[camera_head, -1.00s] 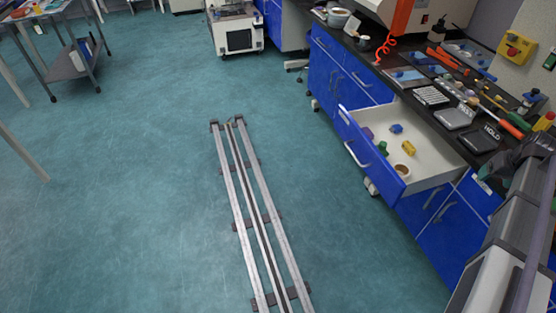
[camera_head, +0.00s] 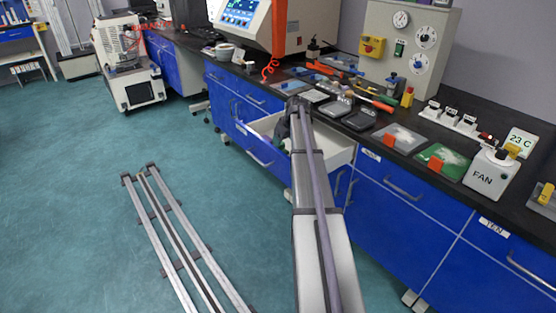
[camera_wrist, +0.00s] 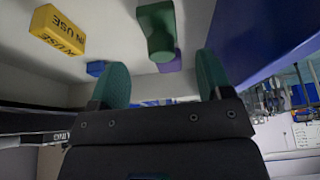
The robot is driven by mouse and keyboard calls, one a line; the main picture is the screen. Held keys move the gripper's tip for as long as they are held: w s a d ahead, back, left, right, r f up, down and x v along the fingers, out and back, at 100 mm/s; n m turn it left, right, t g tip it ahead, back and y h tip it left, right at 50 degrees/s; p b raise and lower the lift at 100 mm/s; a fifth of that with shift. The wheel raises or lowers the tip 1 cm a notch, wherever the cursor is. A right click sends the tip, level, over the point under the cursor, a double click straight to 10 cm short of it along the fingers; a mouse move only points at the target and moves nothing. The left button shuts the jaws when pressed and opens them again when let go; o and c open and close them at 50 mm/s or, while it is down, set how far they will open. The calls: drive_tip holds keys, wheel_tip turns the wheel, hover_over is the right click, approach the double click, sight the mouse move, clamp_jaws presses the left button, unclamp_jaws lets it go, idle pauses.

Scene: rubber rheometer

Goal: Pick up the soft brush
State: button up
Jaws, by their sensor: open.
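I cannot pick out the soft brush with certainty. The open drawer (camera_head: 338,152) has a pale inside; my arm covers much of it in the head view. In the wrist view, my gripper (camera_wrist: 163,82) is open, with its two green fingertips apart and nothing between them. Beyond the fingertips, in the drawer, lie a green piece (camera_wrist: 157,32) with a wider end, a purple piece (camera_wrist: 170,62) partly behind it, a small blue piece (camera_wrist: 96,68) and a yellow IN USE block (camera_wrist: 57,30). The green piece lies ahead of the gap between the fingertips, apart from them.
The drawer's blue front (camera_wrist: 268,40) stands close on the right in the wrist view. The dark bench top (camera_head: 460,150) above holds scales, trays, tools and a FAN box (camera_head: 489,172). Floor rails (camera_head: 180,240) run at the left; floor around them is clear.

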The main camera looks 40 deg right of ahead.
sight(283, 144)
drive_tip(key=shift+w+f, duration=0.1)
drive_tip(key=shift+f, duration=0.25)
drive_tip(key=b+x, duration=0.4)
drive_tip(key=x, duration=0.1)
drive_tip(key=shift+f+b, duration=0.1)
drive_tip(key=shift+b, duration=0.2)
drive_tip(key=shift+f, duration=0.15)
drive_tip(key=shift+r, duration=0.25)
drive_tip(key=c, duration=1)
